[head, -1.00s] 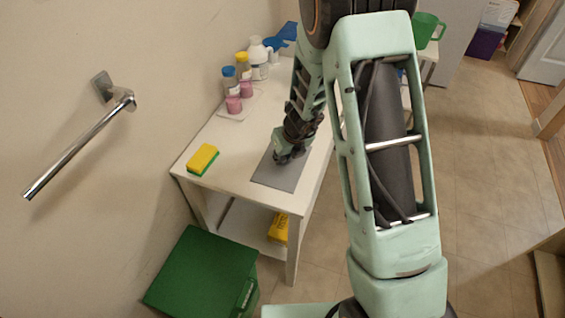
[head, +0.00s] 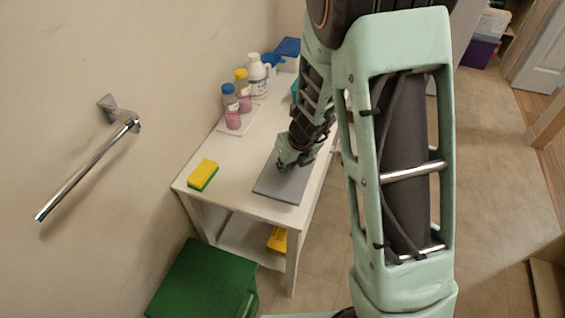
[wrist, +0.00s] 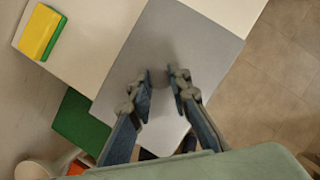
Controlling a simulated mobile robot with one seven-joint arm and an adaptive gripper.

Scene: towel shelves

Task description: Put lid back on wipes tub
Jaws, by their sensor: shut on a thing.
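My gripper (head: 285,163) is low over a grey mat (head: 282,190) at the table's near end. In the wrist view its two fingers (wrist: 160,80) are over the grey mat (wrist: 170,35), with a gap between their tips. A pale patch (wrist: 166,130) shows between the fingers; I cannot tell whether it is a held piece or a surface below. No lid can be made out for sure. I cannot pick out the wipes tub; a teal thing (head: 294,92) is mostly hidden behind my arm.
A yellow and green sponge (head: 203,174) lies left of the mat. Bottles, among them a white one (head: 257,75), and pink-filled jars stand farther back by the wall. A green bin (head: 205,280) stands below the table. A metal bar (head: 85,170) sticks out from the wall.

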